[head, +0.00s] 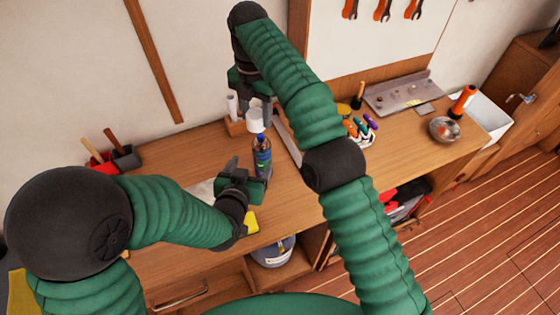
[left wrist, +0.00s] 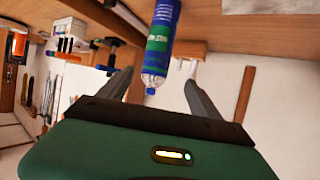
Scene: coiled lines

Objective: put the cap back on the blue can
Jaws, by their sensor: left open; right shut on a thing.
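The blue can (head: 262,158) stands upright on the wooden bench, its top uncovered. In the left wrist view the can (left wrist: 161,38) appears upside down, between and beyond the fingertips. My left gripper (head: 246,168) is open beside the can's lower part, with no grip on it. Its two fingers (left wrist: 158,88) are spread apart in the wrist view. My right gripper (head: 258,98) is shut on the white cap (head: 254,122) and holds it above and slightly left of the can. The right fingertips are partly hidden by my arm.
A wooden block (head: 236,127) with a white bottle stands behind the can. A red and black bin (head: 124,158) is at the left. A pen holder (head: 359,133), metal tray (head: 402,93), bowl (head: 445,129) and orange flashlight (head: 463,101) lie right. A yellow item (head: 250,223) is near the front edge.

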